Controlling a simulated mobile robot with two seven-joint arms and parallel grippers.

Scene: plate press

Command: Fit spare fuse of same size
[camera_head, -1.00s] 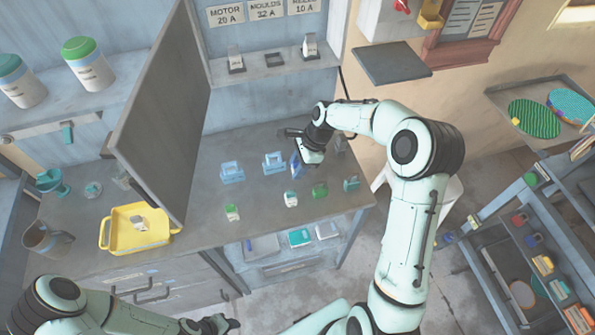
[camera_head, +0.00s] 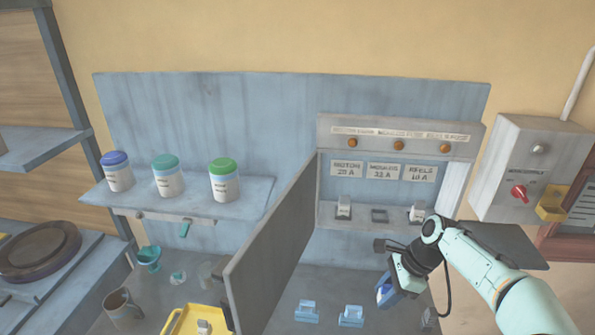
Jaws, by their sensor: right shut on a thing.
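The box's label row reads motor 20 A (camera_head: 346,170), moulds 32 A (camera_head: 383,172) and reels 10 A (camera_head: 418,174). Pale fuses stand under the motor label (camera_head: 344,207) and the reels label (camera_head: 417,212). The middle holder (camera_head: 379,215) under moulds looks dark and low, with no fuse standing in it. My left gripper is out of view.
The box's grey door (camera_head: 270,255) hangs open towards me, left of the holders. A yellow tray (camera_head: 178,322) with a pale fuse (camera_head: 204,327) lies left of it. A switch box (camera_head: 530,165) and a dark shelf (camera_head: 505,245) are at the right.

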